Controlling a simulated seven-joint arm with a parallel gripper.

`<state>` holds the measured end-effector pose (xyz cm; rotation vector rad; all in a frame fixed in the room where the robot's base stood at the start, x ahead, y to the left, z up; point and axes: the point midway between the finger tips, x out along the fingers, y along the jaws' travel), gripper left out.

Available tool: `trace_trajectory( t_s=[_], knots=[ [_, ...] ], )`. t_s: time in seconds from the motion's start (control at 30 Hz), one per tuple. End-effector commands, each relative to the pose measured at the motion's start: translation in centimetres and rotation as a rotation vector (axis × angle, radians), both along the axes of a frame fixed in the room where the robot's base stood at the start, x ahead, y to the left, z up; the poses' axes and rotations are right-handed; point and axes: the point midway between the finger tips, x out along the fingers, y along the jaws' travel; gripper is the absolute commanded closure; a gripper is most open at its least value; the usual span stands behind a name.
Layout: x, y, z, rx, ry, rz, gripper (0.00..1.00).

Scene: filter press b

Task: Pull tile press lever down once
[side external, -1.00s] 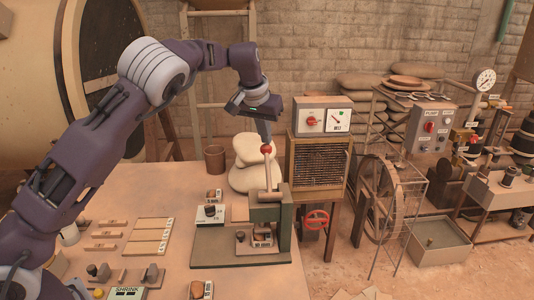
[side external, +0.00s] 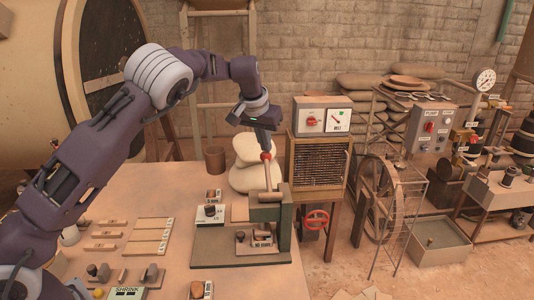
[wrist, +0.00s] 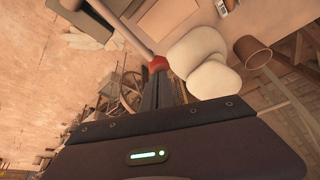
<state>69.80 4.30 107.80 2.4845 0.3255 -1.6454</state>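The tile press (side external: 268,212) has a dark green frame on a flat base at the table's right side. Its pale lever (side external: 268,178) stands nearly upright, topped by a red knob (side external: 265,157). My gripper (side external: 265,151) points down at the knob, and its fingertips overlap the knob's upper part. In the wrist view, the dark fingers (wrist: 164,88) reach to the red knob (wrist: 157,63), with the lever (wrist: 128,33) running away to the upper left. The fingers overlap each other, so the gap between them and any grip on the knob are hidden.
Pale sacks (side external: 251,164) and a brown cup (side external: 215,159) stand behind the press. A slatted cabinet (side external: 318,165) with a control box (side external: 323,115) is to the right. Wooden strips (side external: 150,237) and small blocks lie at the table's left and front.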

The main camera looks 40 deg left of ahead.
Motion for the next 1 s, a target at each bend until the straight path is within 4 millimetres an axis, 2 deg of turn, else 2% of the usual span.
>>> trace_trajectory(
  t_s=[0.4,1.0],
  knots=[
    [0.4,0.5,-2.0,0.000,0.002,0.000,1.00],
    [0.5,0.6,-2.1,0.000,0.001,0.001,1.00]
  ],
)
